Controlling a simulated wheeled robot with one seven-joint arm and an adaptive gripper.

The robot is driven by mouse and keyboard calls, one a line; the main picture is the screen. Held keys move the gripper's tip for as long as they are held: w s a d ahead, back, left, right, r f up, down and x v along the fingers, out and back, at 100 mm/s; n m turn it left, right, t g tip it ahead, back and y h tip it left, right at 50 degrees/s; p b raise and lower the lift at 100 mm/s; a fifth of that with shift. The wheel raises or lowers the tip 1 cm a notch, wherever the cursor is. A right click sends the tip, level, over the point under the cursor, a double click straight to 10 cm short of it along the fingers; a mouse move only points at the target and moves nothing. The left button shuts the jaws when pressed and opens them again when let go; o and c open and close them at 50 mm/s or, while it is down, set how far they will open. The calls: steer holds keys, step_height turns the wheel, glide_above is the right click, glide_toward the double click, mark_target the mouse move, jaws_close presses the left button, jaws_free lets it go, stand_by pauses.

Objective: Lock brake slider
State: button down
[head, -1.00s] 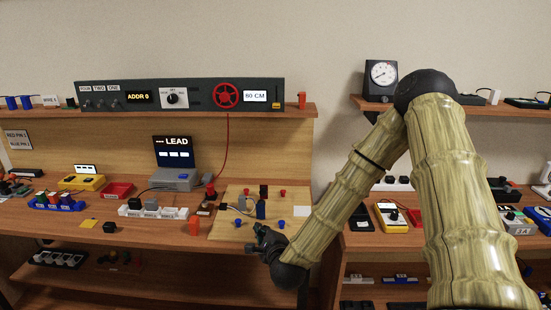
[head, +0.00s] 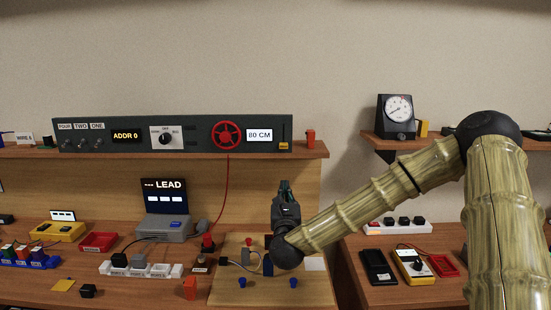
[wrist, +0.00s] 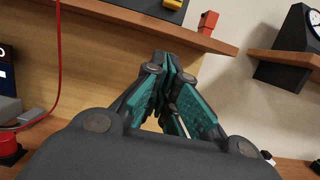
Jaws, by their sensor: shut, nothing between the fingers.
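A dark green panel (head: 100,133) stands on the upper shelf. Near its right end is a slider with a yellow part (head: 284,145) at the bottom of a thin vertical track; this looks like the brake slider. In the wrist view the yellow part (wrist: 173,4) shows at the top edge, partly cut off. My gripper (head: 284,184) points upward in front of the backboard, below the shelf and under the slider, apart from it. Its teal-padded fingers (wrist: 163,58) are shut together with nothing between them.
The shelf edge (head: 200,153) lies between my gripper and the panel. A red wheel (head: 226,135) is left of the slider, and a small orange block (head: 310,138) stands to its right. A red cord (head: 228,190) hangs left of my gripper. A gauge (head: 397,115) stands on the right shelf.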

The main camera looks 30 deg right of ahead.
mark_target(283, 136)
steer(key=w+d+r+p, duration=0.1)
steer(key=w+r, duration=0.1)
steer(key=w, duration=0.1)
steer(key=w+d+r+p, duration=0.3)
steer(key=w+d+p, duration=0.1)
steer(key=w, duration=0.1)
steer(key=shift+w+r, duration=0.3)
steer(key=shift+r, duration=0.1)
steer(key=shift+a+r, duration=0.1)
steer(key=shift+r, duration=0.3)
stand_by(0.3)
steer(key=shift+r+b, duration=1.15)
steer(key=shift+r, duration=2.15)
